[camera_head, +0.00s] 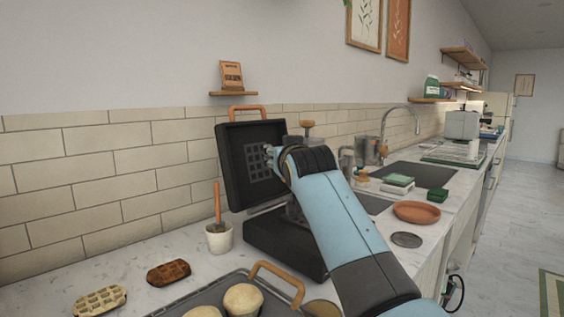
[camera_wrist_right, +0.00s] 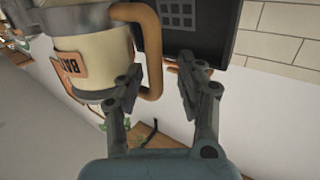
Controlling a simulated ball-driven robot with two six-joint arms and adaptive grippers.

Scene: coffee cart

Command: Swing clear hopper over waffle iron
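The black waffle iron (camera_head: 285,248) stands open on the counter, its lid (camera_head: 245,155) upright with an orange handle on top. Its lid grid also shows at the top of the right wrist view (camera_wrist_right: 184,45). In that view, the cream hopper (camera_wrist_right: 90,52) has an orange label and a brown loop handle (camera_wrist_right: 152,45). My right gripper (camera_wrist_right: 160,68) is open, with the handle between its fingers, closer to the left finger. In the head view my right arm hides most of the hopper, and little of my right gripper (camera_head: 272,153) shows. My left gripper is not in view.
A white pot with a wooden-handled tool (camera_head: 219,236) stands left of the iron. Waffles (camera_head: 100,300) and a tray with an orange handle (camera_head: 225,290) are in front. A terracotta dish (camera_head: 417,212) and sink (camera_head: 420,174) lie right. A tiled wall is behind.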

